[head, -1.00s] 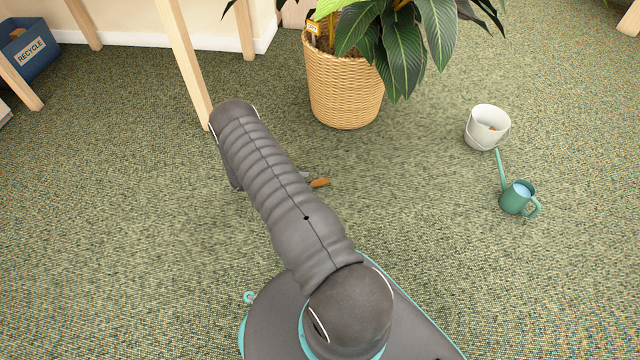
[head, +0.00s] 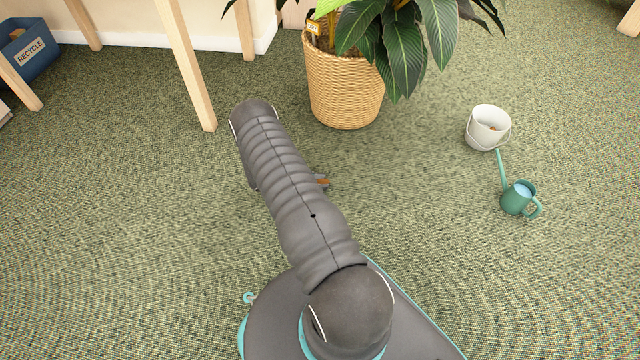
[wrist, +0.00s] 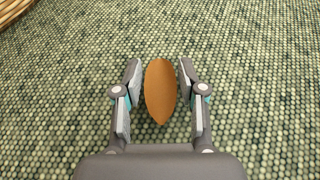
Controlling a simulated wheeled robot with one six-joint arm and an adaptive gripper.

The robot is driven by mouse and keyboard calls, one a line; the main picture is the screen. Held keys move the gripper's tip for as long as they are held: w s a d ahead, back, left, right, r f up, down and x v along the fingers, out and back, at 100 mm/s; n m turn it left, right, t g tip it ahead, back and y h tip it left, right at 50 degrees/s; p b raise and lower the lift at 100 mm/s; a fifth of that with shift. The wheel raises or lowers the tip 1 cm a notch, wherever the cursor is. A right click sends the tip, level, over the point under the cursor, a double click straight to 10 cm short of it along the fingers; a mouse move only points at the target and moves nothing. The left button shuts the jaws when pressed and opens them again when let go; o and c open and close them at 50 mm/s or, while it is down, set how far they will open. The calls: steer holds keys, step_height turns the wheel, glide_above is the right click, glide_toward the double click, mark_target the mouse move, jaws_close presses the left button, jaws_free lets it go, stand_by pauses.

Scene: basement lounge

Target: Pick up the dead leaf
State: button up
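The dead leaf (wrist: 160,90) is brown-orange, pointed at the near end, and lies on the green carpet. In the wrist view it is between the two fingers of my gripper (wrist: 160,80), with a gap visible on each side. My gripper is open. In the head view only a small part of the leaf (head: 324,182) shows beside my arm, near a grey bit of my gripper; the arm hides the rest. How high the fingertips are above the carpet is hard to tell.
A wicker pot (head: 345,95) with a large plant stands beyond my arm. A white bucket (head: 487,128) holding a small brown-orange bit and a teal watering can (head: 517,197) stand at right. Wooden legs (head: 187,70) and a blue recycle bin (head: 28,50) are at left.

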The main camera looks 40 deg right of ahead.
steer(key=shift+c, duration=1.3)
steer(key=shift+r, duration=0.15)
